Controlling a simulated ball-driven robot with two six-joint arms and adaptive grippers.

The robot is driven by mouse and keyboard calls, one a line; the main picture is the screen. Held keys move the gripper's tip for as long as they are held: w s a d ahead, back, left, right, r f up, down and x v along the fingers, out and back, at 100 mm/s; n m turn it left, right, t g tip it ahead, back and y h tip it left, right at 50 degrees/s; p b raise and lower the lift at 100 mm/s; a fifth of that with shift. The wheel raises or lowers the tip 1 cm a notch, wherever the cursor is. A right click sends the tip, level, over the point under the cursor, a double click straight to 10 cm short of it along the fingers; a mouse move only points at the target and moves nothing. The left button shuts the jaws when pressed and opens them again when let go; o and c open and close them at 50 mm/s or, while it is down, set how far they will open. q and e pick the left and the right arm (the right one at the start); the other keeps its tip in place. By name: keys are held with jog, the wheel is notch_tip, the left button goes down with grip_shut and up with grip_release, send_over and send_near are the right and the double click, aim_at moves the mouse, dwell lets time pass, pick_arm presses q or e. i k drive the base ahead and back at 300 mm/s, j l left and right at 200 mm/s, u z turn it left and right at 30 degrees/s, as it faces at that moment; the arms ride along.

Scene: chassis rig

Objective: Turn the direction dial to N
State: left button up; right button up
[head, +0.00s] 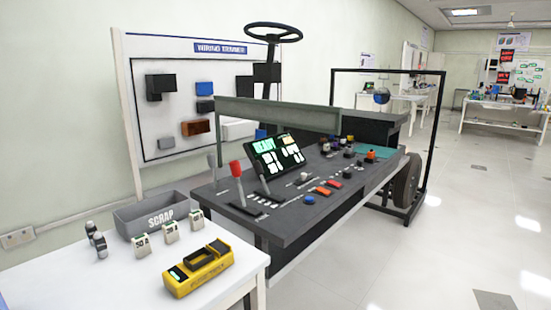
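The dark console (290,225) stands in the middle of the head view. Its sloped top carries several small knobs and buttons, including a dark knob (347,172), an orange knob (370,155) and a blue knob (309,200). I cannot tell which of them is the direction dial, and no N mark is readable at this size. A lit display (278,153) on the console reads READY. A lever with a red grip (236,168) stands at the console's left end, with a dark lever (262,185) beside it. Neither of my grippers is in view.
A white table (120,290) in front holds a yellow device (198,268), several small white blocks and a grey SCRAP bin (155,212). The floor (440,230) on the right is mostly clear.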

aim_at(346, 174)
jog(key=i+l, duration=0.85)
jog(key=l, duration=0.3)
jog(key=i+l, duration=0.9)
jog(key=l, duration=0.2)
